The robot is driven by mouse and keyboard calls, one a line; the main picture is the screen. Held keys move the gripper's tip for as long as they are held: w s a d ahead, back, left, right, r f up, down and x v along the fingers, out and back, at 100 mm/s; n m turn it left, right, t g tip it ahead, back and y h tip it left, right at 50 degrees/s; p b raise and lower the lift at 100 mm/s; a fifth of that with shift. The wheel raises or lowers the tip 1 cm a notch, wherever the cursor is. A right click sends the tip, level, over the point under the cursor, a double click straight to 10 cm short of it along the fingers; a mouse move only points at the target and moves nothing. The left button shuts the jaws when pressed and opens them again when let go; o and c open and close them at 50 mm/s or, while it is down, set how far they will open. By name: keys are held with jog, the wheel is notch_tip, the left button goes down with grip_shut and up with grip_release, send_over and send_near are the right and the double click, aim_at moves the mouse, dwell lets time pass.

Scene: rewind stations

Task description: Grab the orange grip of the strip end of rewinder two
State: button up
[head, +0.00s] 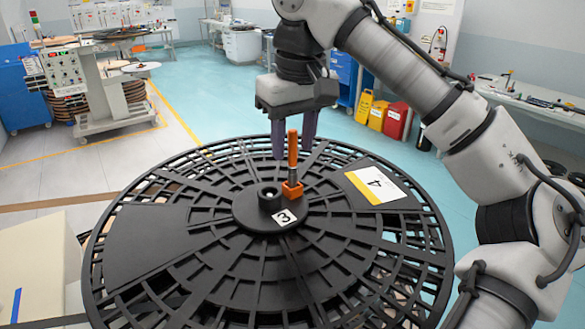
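An orange grip (292,148) stands upright near the hub of a large black slotted reel (210,270). A thin metallic shaft joins it to a small orange block (292,190) beside the hub's dark round post (269,198). My gripper (295,150) points down from above, with purple fingers apart. In the picture the grip's upper part shows between the two fingers, with gaps on both sides; whether it is truly between them in depth I cannot tell. No strip end shows clearly, and no label reading two is visible.
White labels on the reel read 3 (285,217) and 4 (375,184). A control stand (75,75) is at the back left. Yellow and red bins (395,120) stand behind. A bench (540,105) is at right. The blue floor beyond the reel is clear.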

aim_at(292, 157)
jog(key=shift+w+a+f+p, duration=0.1)
jog(key=shift+w+f+p, duration=0.1)
jog(key=shift+f, duration=0.75)
jog(key=shift+w+a+f+p, duration=0.1)
jog(key=shift+w+f, duration=0.05)
jog(key=shift+f, duration=0.8)
grip_shut()
